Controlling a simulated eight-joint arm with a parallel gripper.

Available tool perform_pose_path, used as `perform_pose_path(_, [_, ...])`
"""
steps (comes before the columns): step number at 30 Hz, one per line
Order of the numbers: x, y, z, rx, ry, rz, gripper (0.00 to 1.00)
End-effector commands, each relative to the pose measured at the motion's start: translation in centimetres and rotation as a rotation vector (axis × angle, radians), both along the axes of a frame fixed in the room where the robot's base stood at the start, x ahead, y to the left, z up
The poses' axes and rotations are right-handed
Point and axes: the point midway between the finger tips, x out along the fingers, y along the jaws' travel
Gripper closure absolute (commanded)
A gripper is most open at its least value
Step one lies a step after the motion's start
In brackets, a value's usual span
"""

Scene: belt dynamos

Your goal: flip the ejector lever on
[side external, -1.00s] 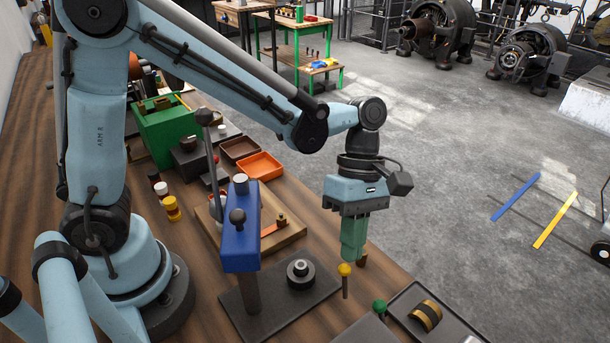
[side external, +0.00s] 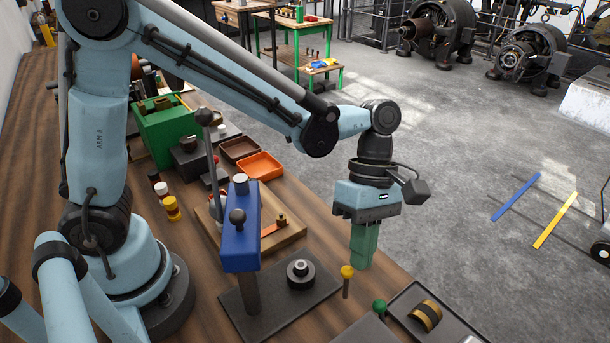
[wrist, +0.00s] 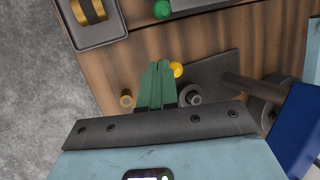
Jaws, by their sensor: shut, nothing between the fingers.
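None of the levers in view carries a readable label, so I cannot tell which is the ejector lever. A yellow-knobbed lever (side external: 347,272) stands upright on a thin dark stem at the bench's front edge; its knob also shows in the wrist view (wrist: 177,69). A green-knobbed lever (side external: 379,306) is nearer the tray and shows in the wrist view (wrist: 161,9). My gripper (side external: 362,264) has its green fingers shut and empty, pointing down just beside and behind the yellow knob. In the wrist view the closed fingertips (wrist: 158,66) appear just left of that knob; contact is unclear.
A blue press (side external: 241,235) with a tall ball-topped handle stands on a dark plate left of my gripper. A dark round part (side external: 300,273) sits on that plate. A grey tray (side external: 455,325) holds a brass-banded part (side external: 425,316).

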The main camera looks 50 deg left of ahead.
Motion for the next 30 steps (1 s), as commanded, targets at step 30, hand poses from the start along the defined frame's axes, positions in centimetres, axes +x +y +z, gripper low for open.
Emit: perform_pose_path(30, [0.0,-5.2,-1.2,0.382,0.000,-0.002,1.00])
